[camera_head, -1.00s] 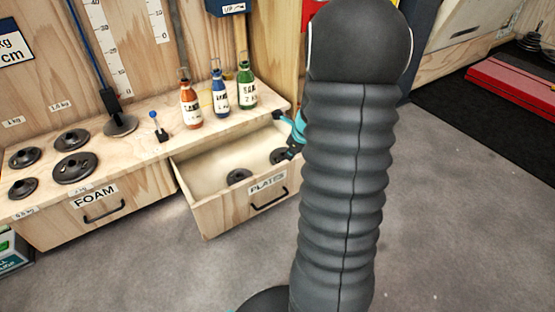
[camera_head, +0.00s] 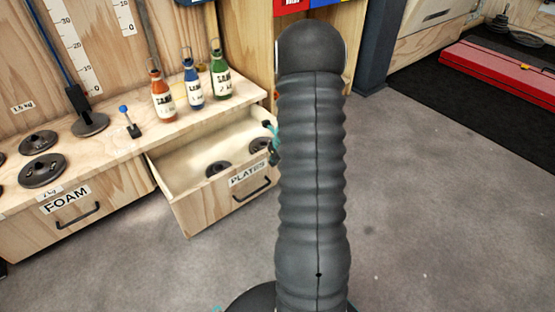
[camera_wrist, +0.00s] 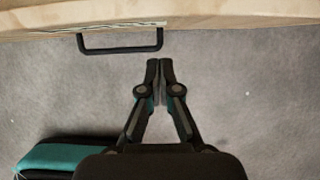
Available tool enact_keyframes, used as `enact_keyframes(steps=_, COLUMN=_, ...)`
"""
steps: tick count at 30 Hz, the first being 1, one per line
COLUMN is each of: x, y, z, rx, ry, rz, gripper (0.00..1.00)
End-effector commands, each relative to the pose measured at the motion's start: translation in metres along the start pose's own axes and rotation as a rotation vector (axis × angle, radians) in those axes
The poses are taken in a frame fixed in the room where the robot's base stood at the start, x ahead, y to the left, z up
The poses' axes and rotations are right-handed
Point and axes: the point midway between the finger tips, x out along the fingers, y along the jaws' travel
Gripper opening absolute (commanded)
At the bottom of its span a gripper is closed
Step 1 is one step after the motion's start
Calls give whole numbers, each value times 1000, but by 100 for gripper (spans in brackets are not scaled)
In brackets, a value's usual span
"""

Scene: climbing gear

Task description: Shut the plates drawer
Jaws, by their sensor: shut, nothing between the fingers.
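The plates drawer (camera_head: 205,206) stands pulled out from the wooden bench in the head view, with a label and a black handle (camera_head: 252,190) on its front. Two black plates lie inside, one of them (camera_head: 218,169) near the front. In the wrist view the drawer front (camera_wrist: 210,18) runs along the top edge, with its handle (camera_wrist: 120,49) at upper left. My gripper (camera_wrist: 160,66) is shut and empty, over the floor just outside the drawer front, right of the handle and apart from it. In the head view my arm hides most of the gripper.
The shut foam drawer (camera_head: 75,216) is left of the plates drawer. Three bottles, orange (camera_head: 162,97), blue (camera_head: 193,90) and green (camera_head: 219,82), stand on the bench top. Black weights lie at left. Grey floor is clear in front.

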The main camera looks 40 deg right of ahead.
Motion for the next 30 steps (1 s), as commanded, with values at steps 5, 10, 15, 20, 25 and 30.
enact_keyframes(steps=5, x=5, y=0, z=24, rx=-4, ry=-4, rz=-2, gripper=0)
enact_keyframes(steps=10, x=8, y=0, z=33, rx=-4, ry=-3, rz=-2, gripper=0)
enact_keyframes(steps=15, x=8, y=0, z=34, rx=-3, ry=-3, rz=-2, gripper=0)
enact_keyframes(steps=20, x=8, y=3, z=34, rx=-4, ry=-3, rz=-2, gripper=0)
enact_keyframes(steps=25, x=8, y=-3, z=36, rx=2, ry=-3, rz=-4, gripper=0)
enact_keyframes(steps=30, x=7, y=-15, z=46, rx=21, ry=-3, rz=-11, gripper=0)
